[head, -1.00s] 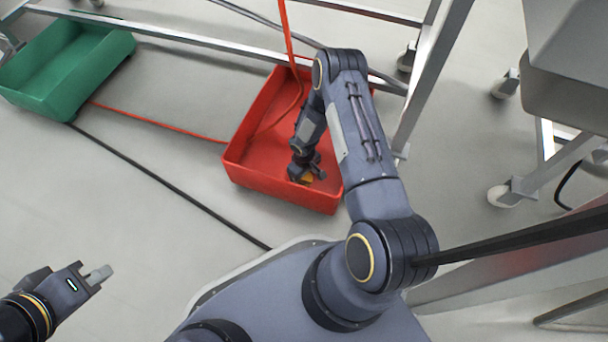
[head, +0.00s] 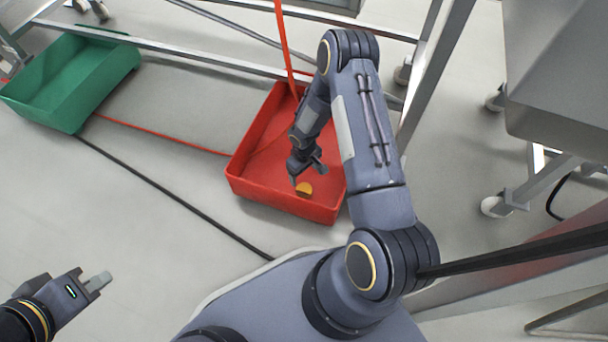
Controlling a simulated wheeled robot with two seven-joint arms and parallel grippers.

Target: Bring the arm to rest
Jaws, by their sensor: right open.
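My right arm reaches down over the red crate (head: 268,196). My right gripper (head: 308,178) is open inside or just above the crate, its fingers apart. A small orange and yellow round thing (head: 304,189) lies in the crate just below the fingertips, apart from them as far as I can see. My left gripper (head: 92,282) is at the lower left, over bare floor and away from the crates.
A green crate (head: 62,118) stands at the upper left. Metal frame legs and rails (head: 432,75) rise behind and right of the red crate. A grey cabinet on casters (head: 555,100) is at the right. A black cable (head: 165,190) crosses the open floor.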

